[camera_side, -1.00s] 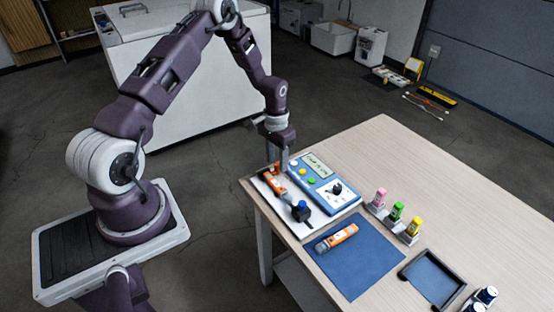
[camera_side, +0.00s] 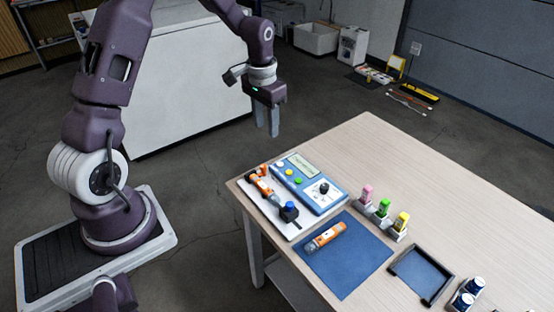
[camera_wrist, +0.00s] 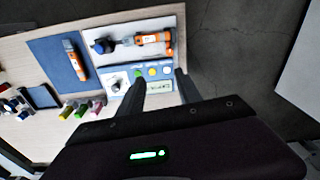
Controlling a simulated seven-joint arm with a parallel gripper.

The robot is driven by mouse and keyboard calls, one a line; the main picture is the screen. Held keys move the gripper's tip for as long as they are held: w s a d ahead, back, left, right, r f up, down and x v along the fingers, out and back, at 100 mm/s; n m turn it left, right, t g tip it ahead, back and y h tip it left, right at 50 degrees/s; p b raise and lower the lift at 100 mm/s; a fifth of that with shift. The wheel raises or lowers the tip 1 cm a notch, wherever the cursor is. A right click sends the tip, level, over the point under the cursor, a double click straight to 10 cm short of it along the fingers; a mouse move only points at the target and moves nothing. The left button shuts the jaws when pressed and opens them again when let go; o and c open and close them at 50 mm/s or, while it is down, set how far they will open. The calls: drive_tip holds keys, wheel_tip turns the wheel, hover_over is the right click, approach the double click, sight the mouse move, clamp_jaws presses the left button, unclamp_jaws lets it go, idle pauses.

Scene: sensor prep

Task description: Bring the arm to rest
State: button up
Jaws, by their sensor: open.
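My arm is raised and bent. Below, an orange and grey device (camera_side: 262,186) lies on a white board (camera_side: 292,236) beside a blue meter (camera_side: 333,197). They also show in the wrist view beyond the fingertips, with part of the meter hidden behind the fingers.
A second orange device (camera_side: 325,237) lies on a blue mat (camera_side: 352,262). Pink (camera_side: 366,193), green (camera_side: 383,207) and yellow (camera_side: 401,222) bottles stand in a holder. A dark-rimmed tray (camera_side: 398,268) and blue-capped bottles (camera_side: 464,300) are at front right. The table's (camera_side: 365,140) far side is clear.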

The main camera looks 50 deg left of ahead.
drive_tip(key=s+d+r+t, duration=0.1)
drive_tip(key=s+d+r, duration=0.25)
drive_tip(key=r, duration=0.25)
drive_tip(key=s+d+r+t, duration=0.1)
drive_tip(key=s+d+r, duration=0.25)
drive_tip(key=r, duration=0.35)
drive_tip(key=s+d+r+t, duration=0.1)
drive_tip(key=s+d, duration=0.2)
drive_tip(key=s, duration=0.3)
drive_tip(key=s+d+r+t, duration=0.1)
drive_tip(key=s+d+r, duration=0.1)
drive_tip(key=s, duration=0.4)
drive_tip(key=s+d+r+m, duration=0.1)
drive_tip(key=s+d+r, duration=0.1)
drive_tip(key=s, duration=0.4)
drive_tip(key=shift+d+r+t, duration=0.15)
drive_tip(key=shift+d+t, duration=0.25)
drive_tip(key=shift+d, duration=0.45)
